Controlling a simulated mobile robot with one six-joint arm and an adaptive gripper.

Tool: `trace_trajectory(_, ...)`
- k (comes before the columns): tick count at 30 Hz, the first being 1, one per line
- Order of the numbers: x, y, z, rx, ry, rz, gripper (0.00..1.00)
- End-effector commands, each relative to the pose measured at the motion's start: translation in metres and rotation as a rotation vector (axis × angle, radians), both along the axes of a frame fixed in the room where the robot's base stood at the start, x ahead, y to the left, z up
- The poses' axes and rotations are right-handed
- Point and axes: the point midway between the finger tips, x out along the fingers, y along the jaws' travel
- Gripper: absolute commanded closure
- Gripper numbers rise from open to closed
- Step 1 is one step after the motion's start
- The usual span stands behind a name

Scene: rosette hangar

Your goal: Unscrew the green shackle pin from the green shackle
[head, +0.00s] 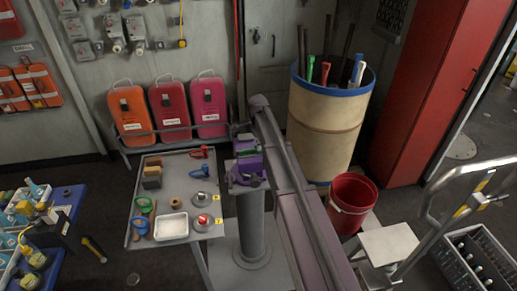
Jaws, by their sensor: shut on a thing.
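A purple vise (247,166) stands on a grey pedestal in the middle of the head view. A small green part, seemingly the green shackle (246,137), shows at the top of the vise. Another green piece shows lower at its front; I cannot tell what it is. My arm reaches in from the bottom, and my gripper (241,128) is small and dark beside the green part. It is shut, seemingly on the green shackle pin, which I cannot make out separately. How far the pin sits in the shackle is hidden.
Left of the vise, a grey table (190,187) carries red and blue hardware, a white tray (171,226) and tan blocks. A tall tan barrel (322,130) and a red bucket (351,203) stand to the right. A blue-topped bench (68,197) is at far left.

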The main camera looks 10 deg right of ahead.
Motion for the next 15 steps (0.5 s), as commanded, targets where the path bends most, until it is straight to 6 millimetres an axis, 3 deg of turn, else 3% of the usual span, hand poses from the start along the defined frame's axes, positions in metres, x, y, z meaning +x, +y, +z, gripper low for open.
trace_trajectory(15,0.0000,0.0000,0.0001,0.000,0.000,0.058,1.00)
